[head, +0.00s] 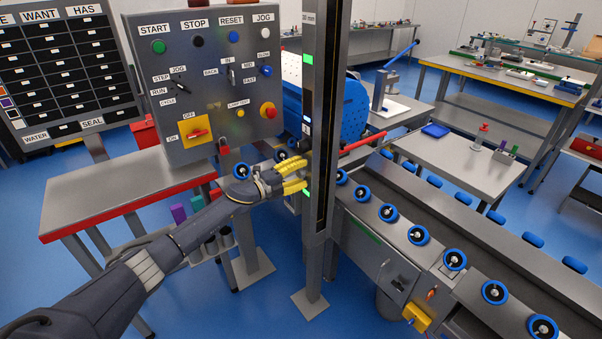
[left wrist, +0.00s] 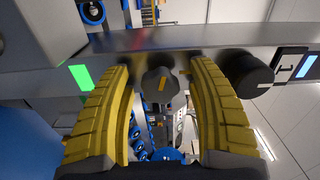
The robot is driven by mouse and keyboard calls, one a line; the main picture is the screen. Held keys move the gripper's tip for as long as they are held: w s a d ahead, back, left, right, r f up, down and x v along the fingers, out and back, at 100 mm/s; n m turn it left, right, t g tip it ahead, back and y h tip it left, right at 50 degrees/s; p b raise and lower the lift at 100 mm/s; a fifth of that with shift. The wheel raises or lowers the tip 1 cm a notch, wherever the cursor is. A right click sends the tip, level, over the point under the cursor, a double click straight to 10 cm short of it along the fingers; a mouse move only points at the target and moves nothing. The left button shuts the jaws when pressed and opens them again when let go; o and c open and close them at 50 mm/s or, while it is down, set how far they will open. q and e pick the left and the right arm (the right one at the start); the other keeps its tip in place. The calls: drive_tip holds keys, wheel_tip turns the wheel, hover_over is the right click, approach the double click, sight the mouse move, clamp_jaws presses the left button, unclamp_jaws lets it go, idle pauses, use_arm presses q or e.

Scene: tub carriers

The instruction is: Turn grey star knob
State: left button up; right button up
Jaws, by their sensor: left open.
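The grey star knob (left wrist: 157,80), with a small yellow mark on its face, shows in the left wrist view on the side of a grey post (left wrist: 215,38). My left gripper (left wrist: 160,68) is open, with one yellow finger on each side of the knob and a visible gap to it. In the head view my left gripper (head: 304,175) is at the left side of the upright post (head: 327,110). The knob cannot be made out there. My right gripper is in neither view.
A black round knob (left wrist: 248,76) sits on the post just right of my right-hand finger in the wrist view. A control panel (head: 215,90) stands left of the post. A conveyor (head: 440,210) with several blue-rimmed rollers runs to the right.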

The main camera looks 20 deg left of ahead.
use_arm(q)
drive_tip(key=v, duration=1.2)
idle(0.5)
drive_tip(key=s+a+f+n+y, duration=0.2)
drive_tip(key=s+f+n, duration=0.15)
drive_tip(key=f, duration=0.65)
drive_tip(key=s+a+f+n+y, duration=0.2)
drive_tip(key=f+n+y, duration=0.15)
drive_tip(key=f, duration=0.75)
drive_tip(key=s+a+f+n+y, duration=0.15)
drive_tip(key=f+n, duration=0.25)
drive_tip(key=f, duration=0.6)
drive_tip(key=s+f+n+g+y, duration=0.3)
drive_tip(key=s+f+n+g, duration=0.2)
drive_tip(key=s+f, duration=1.4)
drive_tip(key=s+d+f+n+g, duration=0.1)
drive_tip(key=s+f, duration=0.5)
drive_tip(key=s, duration=0.7)
drive_tip(key=s+d+f+n+g, duration=0.2)
drive_tip(key=s+d+f+g, duration=0.2)
drive_tip(key=s, duration=1)
drive_tip(key=s+d+f+n+g+y, duration=0.1)
drive_tip(key=s+d+f, duration=0.4)
drive_tip(key=s, duration=0.9)
wheel_tip(320, 180, down, 3)
drive_tip(key=shift+f+n+g, duration=0.1)
drive_tip(key=shift+n+g, duration=0.6)
drive_tip(key=shift+g, duration=0.2)
